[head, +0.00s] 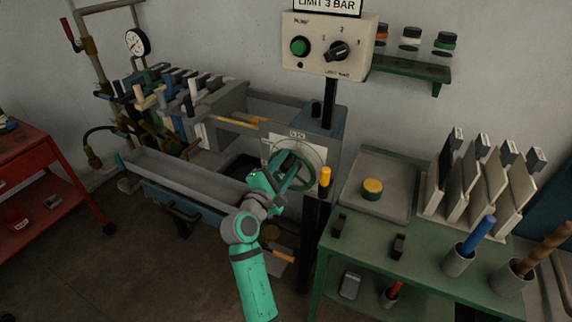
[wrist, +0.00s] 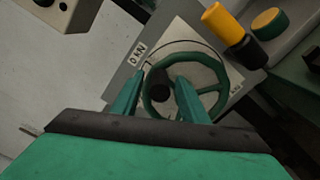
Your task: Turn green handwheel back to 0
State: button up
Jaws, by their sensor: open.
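The green handwheel (wrist: 223,78) has a dark green rim, spokes and a dark round knob or hub. It is mounted on a pale square plate (wrist: 187,31) with a "0 kN" label (wrist: 138,53) beside its rim. In the head view the handwheel (head: 309,171) is partly hidden by my gripper (head: 285,178). My gripper (wrist: 160,80) is open in front of the wheel, its two green fingers apart and pointing at it. The fingers overlap the left and middle of the wheel in the wrist view; I cannot tell whether they touch it. Nothing is clearly held.
A yellow-topped black handle (head: 325,177) stands just right of the wheel. A control box (head: 327,46) with a green button and a dial is above. A green bench (head: 372,256) with a tray, racks and tools is at right. A grey trough (head: 190,180) lies left.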

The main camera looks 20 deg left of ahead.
jog(key=s+a, duration=0.1)
jog(key=s, duration=0.9)
jog(key=shift+s+a, duration=0.2)
jog(key=shift+s, duration=0.1)
